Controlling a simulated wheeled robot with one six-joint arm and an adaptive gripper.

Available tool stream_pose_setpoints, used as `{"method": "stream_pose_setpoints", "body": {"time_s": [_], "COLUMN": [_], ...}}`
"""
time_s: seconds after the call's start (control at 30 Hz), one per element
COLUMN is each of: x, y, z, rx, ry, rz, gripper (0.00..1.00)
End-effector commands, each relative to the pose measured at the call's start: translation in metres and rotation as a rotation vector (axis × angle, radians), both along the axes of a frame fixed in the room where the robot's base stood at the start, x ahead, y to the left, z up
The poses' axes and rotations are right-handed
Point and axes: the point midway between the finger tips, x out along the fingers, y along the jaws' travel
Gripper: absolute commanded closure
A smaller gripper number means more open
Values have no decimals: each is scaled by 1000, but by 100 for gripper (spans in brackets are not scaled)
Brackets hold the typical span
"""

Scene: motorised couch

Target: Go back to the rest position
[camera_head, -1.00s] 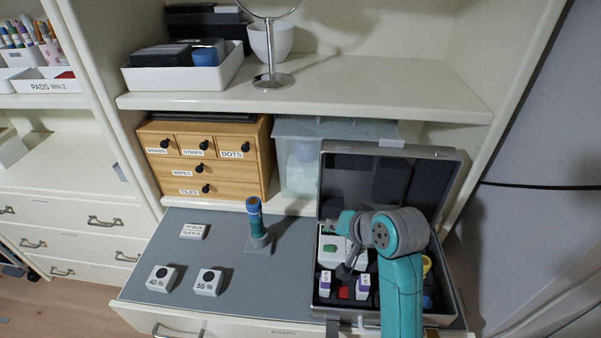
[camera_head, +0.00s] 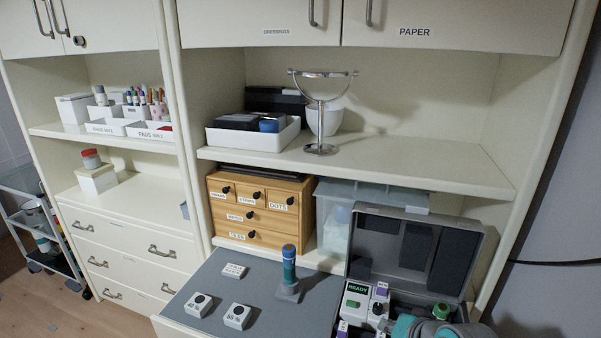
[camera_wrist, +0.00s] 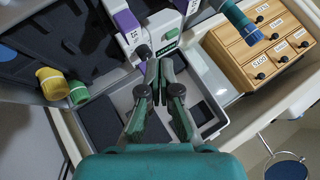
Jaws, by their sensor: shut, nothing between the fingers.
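My gripper (camera_wrist: 163,68) is shut and empty in the wrist view, its two dark fingers together over the open grey case. In the head view only part of my teal arm shows at the bottom right, in front of the case (camera_head: 467,245); the gripper's fingers cannot be made out there. The case holds a white device (camera_head: 355,302) with a green READY display. The device also shows just beyond my fingertips in the wrist view (camera_wrist: 165,18); I cannot tell whether they touch.
A blue-green handheld tool (camera_head: 289,268) stands upright in its holder on the grey worktop (camera_head: 262,279), left of the case. Small white label blocks (camera_head: 237,316) lie nearby. A wooden drawer box (camera_head: 262,212) and a shelf with a round mirror (camera_head: 321,148) are behind.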

Motion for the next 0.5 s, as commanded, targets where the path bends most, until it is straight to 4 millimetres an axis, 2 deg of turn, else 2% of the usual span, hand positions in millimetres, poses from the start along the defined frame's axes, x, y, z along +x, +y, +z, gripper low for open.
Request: {"method": "stream_pose_setpoints", "body": {"time_s": [0.37, 0.5], "x": [-12, -20], "y": [3, 4], "z": [-24, -38], "rx": [-9, -16], "ry": [-26, -41], "rz": [-4, -9], "gripper": [100, 100]}}
